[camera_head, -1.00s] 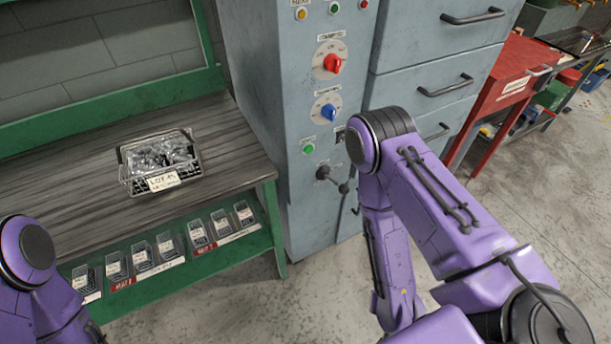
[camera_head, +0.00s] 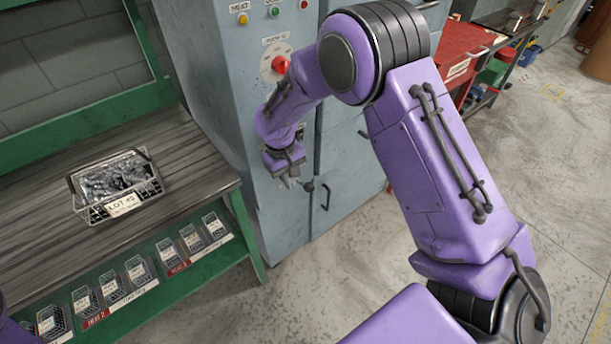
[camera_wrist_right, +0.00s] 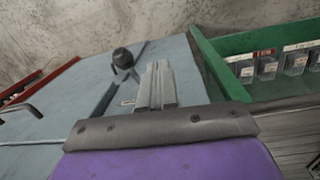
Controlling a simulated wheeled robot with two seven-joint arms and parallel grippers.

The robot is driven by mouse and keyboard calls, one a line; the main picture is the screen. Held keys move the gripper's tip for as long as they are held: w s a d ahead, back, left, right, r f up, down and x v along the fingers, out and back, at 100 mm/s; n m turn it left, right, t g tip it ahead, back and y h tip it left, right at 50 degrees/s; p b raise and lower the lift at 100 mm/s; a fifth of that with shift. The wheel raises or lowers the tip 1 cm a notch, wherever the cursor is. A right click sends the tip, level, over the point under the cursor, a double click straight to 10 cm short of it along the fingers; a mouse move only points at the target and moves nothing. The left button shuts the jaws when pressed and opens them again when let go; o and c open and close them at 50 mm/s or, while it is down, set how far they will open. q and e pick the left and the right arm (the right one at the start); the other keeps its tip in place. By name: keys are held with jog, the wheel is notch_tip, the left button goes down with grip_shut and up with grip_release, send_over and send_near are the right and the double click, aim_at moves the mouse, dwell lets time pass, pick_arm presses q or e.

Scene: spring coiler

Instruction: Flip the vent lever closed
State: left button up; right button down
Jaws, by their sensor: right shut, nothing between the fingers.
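The vent lever (camera_head: 309,187) shows as a dark ball knob low on the front of the grey cabinet. Its pivot is hidden behind my right gripper in the head view. In the right wrist view the lever's black knob (camera_wrist_right: 122,57) stands just left of the fingertips. My right gripper (camera_head: 290,182) is in front of the cabinet face, beside the knob. Its fingers (camera_wrist_right: 158,78) are pressed together and hold nothing. I cannot tell whether they touch the lever. My left gripper is out of view.
The grey cabinet (camera_head: 209,88) carries a red dial (camera_head: 279,65), partly covered by my right arm. A wire basket of parts (camera_head: 118,185) sits on the wooden bench (camera_head: 190,165) at left. Small bins (camera_head: 137,270) line the green shelf below. Open floor (camera_head: 345,262) lies in front.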

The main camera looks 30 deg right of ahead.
aim_at(308, 184)
notch_tip(308, 184, up, 11)
jog(key=w+d+n+h, duration=0.1)
jog(key=w+d, duration=0.1)
jog(key=shift+d+g+h, duration=0.2)
jog(key=shift+g+h, duration=0.1)
jog(key=shift+g, duration=0.1)
jog(key=shift+w+r, duration=0.1)
jog(key=p+x, duration=0.2)
jog(key=x, duration=1.2)
